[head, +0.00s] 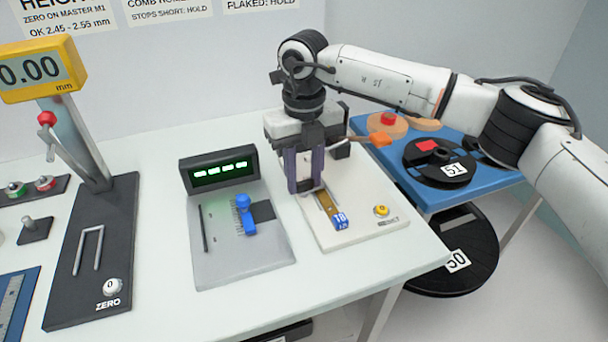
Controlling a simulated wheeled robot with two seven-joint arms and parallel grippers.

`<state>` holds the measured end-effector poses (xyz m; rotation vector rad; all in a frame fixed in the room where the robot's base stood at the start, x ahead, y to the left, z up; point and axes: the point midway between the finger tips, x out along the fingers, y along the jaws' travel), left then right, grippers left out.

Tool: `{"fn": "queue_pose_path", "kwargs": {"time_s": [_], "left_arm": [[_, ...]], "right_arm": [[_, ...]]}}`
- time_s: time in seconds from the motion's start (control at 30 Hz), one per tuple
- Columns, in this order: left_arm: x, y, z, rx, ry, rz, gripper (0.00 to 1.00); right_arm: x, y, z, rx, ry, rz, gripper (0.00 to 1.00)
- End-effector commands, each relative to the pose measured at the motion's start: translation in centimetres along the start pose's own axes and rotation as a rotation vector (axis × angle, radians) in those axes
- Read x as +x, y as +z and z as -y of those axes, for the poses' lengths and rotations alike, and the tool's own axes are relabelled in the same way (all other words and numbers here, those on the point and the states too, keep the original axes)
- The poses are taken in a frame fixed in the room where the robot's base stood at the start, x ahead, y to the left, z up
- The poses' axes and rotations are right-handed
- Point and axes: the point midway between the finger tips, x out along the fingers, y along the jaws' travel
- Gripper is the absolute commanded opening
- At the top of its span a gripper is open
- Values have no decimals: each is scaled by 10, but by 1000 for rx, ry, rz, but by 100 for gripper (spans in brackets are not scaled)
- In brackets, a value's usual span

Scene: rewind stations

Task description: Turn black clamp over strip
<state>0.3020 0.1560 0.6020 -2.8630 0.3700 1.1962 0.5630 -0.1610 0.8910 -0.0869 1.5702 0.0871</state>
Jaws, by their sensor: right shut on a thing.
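The brown strip (327,203) lies on the cream plate (352,232) at the right end of the table, with a blue tag (341,220) at its near end. My right gripper (306,188) points down over the far end of the strip. It is shut on a small dark thing, apparently the black clamp, which the fingers almost wholly hide. I cannot tell how far the clamp is turned. An orange-tipped lever (378,139) sticks out to the right behind the gripper. My left gripper is not in view.
A grey plate with a blue-handled tool (245,214) and a green-lit display (219,172) is left of the strip. A height gauge (92,250) stands further left. Black reels (440,162) lie on a blue table at right. Bare white table lies between the stations.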

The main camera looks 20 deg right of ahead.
Motion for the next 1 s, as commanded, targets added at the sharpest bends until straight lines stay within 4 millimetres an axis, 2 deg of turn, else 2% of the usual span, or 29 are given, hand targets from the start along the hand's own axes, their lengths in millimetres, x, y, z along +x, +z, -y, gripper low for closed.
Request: {"fn": "queue_pose_path", "kwargs": {"time_s": [0.13, 0.17, 0.27, 0.53, 0.67, 1.0], "left_arm": [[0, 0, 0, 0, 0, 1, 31], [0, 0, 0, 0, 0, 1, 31], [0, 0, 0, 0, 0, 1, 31], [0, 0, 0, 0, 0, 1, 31], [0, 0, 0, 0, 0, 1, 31], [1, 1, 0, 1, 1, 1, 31]], "right_arm": [[-2, 1, 0, 0, 0, 5, 9], [-2, 1, 0, 0, 0, 5, 35], [-2, 1, 0, 0, 0, 4, 50], [-1, 0, 0, -1, 0, 2, 50], [-9, 1, 0, -1, 0, 3, 50], [-73, 1, 0, -1, 0, 6, 50]]}}
